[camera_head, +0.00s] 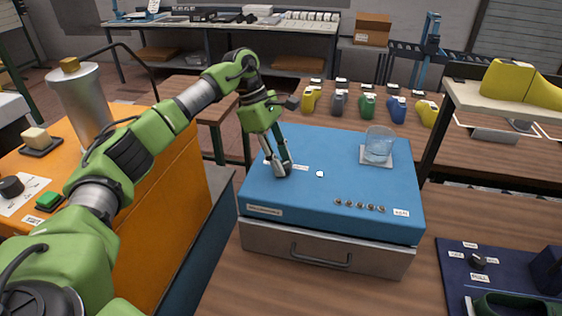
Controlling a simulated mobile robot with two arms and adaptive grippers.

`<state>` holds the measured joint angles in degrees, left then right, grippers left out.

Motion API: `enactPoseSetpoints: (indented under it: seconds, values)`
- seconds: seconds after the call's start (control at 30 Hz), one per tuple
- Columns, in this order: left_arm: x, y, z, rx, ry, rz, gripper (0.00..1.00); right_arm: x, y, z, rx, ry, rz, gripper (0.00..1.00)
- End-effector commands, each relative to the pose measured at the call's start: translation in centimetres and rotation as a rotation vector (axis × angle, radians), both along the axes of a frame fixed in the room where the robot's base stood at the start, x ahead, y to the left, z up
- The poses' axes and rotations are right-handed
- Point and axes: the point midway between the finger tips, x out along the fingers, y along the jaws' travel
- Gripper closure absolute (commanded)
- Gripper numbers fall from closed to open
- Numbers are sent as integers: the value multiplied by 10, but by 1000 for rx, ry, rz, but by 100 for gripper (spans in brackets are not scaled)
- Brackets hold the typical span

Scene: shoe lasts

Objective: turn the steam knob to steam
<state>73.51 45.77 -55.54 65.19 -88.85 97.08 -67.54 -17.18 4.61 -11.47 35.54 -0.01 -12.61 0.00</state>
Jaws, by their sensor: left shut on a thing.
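My left gripper (281,169) reaches down to the top of the blue box (345,185), left of its middle. It is shut on a small dark knob there, which the fingers mostly hide. I take this for the steam knob. Small white labels (301,167) lie beside the fingers, too small to read, so I cannot tell which way the knob points. My right gripper is not in view.
A glass of water (378,146) stands on the blue box's back right, with a row of small studs at its front. A drawer (325,250) is below. The orange machine (170,190) at left carries a black knob (11,186) and a green button (49,201). Coloured lasts (367,106) stand behind.

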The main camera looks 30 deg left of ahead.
Motion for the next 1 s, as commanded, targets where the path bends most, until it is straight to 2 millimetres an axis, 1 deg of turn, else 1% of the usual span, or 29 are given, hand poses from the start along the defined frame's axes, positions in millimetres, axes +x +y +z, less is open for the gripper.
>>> enactPoseSetpoints:
  seconds: [0.03,0.2,0.4,0.87,0.9,0.97,1.0]
  values:
    - [2,0,3,-1,-7,-24,94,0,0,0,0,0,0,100]
    - [3,1,3,-1,-7,-101,94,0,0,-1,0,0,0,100]
    - [3,1,3,0,-9,-149,94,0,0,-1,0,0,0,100]
    - [3,1,3,1,-11,-162,94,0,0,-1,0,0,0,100]
    - [3,1,4,1,-11,-162,70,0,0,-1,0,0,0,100]
    - [3,1,3,0,-10,-163,56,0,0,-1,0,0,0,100]
    - [3,1,3,0,-9,-163,56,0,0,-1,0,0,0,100]
